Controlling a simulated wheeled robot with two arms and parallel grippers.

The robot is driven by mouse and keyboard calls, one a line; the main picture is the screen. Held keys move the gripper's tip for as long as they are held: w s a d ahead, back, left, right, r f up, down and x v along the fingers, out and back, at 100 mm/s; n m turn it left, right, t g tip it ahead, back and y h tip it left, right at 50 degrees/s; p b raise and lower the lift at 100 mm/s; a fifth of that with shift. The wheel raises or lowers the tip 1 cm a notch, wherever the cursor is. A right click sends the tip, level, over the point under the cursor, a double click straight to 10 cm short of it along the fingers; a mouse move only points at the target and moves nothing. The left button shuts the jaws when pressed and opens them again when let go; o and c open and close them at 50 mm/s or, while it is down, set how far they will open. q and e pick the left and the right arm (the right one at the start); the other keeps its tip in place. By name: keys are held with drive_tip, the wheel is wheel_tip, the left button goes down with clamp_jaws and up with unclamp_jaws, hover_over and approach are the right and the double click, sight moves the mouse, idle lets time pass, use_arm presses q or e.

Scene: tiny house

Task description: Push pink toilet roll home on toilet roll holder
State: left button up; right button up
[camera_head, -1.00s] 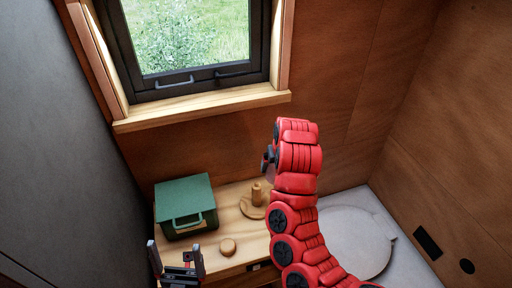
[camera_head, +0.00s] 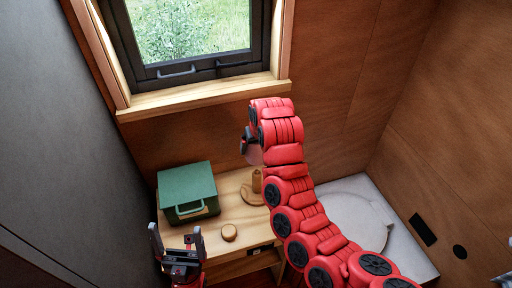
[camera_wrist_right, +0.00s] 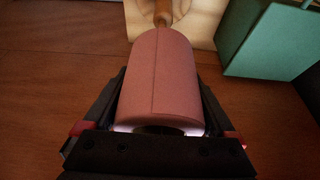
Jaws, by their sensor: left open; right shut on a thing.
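The pink toilet roll (camera_wrist_right: 158,80) is held between the fingers of my right gripper (camera_wrist_right: 163,100), which fills the lower part of the right wrist view. In the head view a small part of the roll (camera_head: 254,156) shows below the right gripper (camera_head: 249,142), largely hidden by my arm. The wooden toilet roll holder (camera_head: 257,181) stands upright on the cabinet top, its round base partly behind my arm. Its peg (camera_wrist_right: 163,14) shows beyond the roll's far end; I cannot tell whether they touch. My left gripper (camera_head: 176,241) is open and empty at the cabinet's front left.
A green box (camera_head: 187,188) with a handle stands left of the holder on the wooden cabinet (camera_head: 228,210). A small round wooden piece (camera_head: 229,232) lies in front. A white toilet lid (camera_head: 350,222) is at the right. The window sill (camera_head: 205,99) is above.

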sight(256, 158)
drive_tip(key=shift+f+b, duration=1.2)
drive_tip(key=shift+f, duration=1.55)
drive_tip(key=shift+b, duration=0.9)
drive_tip(key=shift+f+b, duration=2.35)
drive_tip(key=shift+f, duration=3.45)
